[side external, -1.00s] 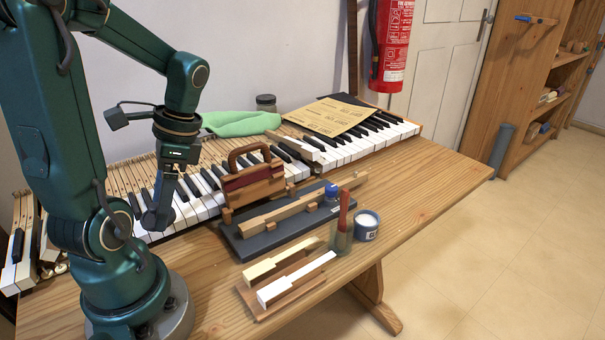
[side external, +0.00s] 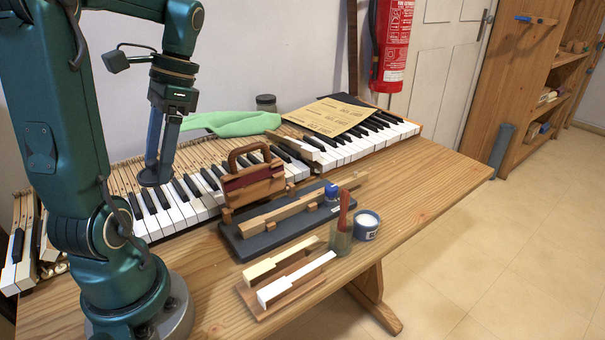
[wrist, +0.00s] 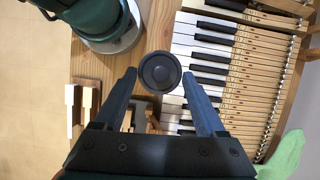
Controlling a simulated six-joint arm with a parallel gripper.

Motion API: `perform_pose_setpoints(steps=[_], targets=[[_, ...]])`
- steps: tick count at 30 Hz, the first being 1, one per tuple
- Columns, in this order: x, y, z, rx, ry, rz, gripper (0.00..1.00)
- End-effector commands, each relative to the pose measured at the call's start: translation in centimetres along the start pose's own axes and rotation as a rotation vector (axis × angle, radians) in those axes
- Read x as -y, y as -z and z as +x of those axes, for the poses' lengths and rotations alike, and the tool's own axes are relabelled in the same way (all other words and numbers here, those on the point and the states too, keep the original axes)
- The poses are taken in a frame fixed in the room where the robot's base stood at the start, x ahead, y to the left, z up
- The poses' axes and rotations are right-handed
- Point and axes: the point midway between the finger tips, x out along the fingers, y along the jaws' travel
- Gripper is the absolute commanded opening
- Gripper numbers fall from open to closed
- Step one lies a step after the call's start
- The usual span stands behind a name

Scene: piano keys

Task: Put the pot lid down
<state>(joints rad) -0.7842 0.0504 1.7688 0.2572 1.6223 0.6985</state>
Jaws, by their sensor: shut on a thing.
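The pot lid (wrist: 159,72) is a round, dark grey disc with a raised ring, held between the fingertips of my gripper (wrist: 159,76) in the wrist view. In the side view the lid (side external: 155,176) shows flat at the lower end of my gripper (side external: 158,170), over the left part of the piano keys (side external: 172,210). Its height above the keys is hard to tell. A small open pot (side external: 366,226) with white contents and a blue-grey side stands on the bench at the right, well apart from my gripper.
A glass jar (side external: 341,242) with a brush stands beside the pot. A dark board (side external: 262,243) carries a wooden key, with a wooden clamp-like block (side external: 253,185) behind it. A rack (side external: 290,284) with key pieces lies in front. The bench's right side (side external: 440,180) is clear.

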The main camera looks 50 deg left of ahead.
Motion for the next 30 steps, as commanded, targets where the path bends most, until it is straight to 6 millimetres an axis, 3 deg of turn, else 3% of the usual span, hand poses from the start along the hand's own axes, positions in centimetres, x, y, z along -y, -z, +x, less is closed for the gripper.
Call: perform_pose_setpoints(steps=[14, 30], targets=[[-0.3, 9.8, -4.0, 0.002, -0.303, -0.719, 0.13], [-3.2, 19.3, -8.0, 0.0, -0.63, -1.508, 0.13]])
